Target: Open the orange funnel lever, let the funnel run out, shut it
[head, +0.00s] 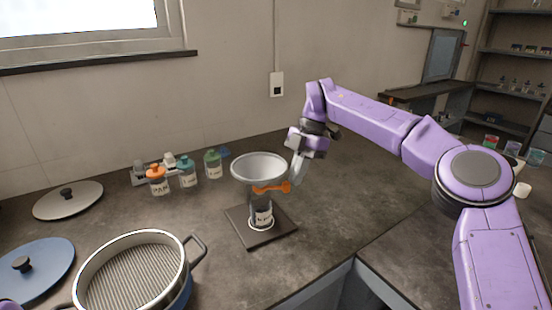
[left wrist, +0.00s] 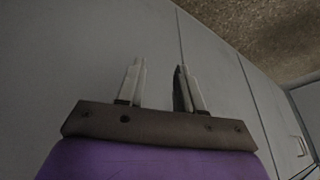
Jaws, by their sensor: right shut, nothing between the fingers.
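The grey funnel (head: 259,167) stands over a labelled jar (head: 262,214) on a dark square base plate (head: 240,236). Its orange lever (head: 272,188) sticks out to the right below the bowl. My right gripper (head: 298,176) is shut with nothing in it, pointing down just beside the funnel's right side, close to the lever's outer end; I cannot tell whether they touch. My left gripper (left wrist: 158,75) is open and empty in the left wrist view, in front of a grey cabinet front. The funnel's contents are not clear.
A sieve pan (head: 130,275) stands at the front left, with a blue lid (head: 38,262) and a grey lid (head: 66,203) near it. Several capped bottles (head: 187,175) stand behind. The counter right of the base plate is clear.

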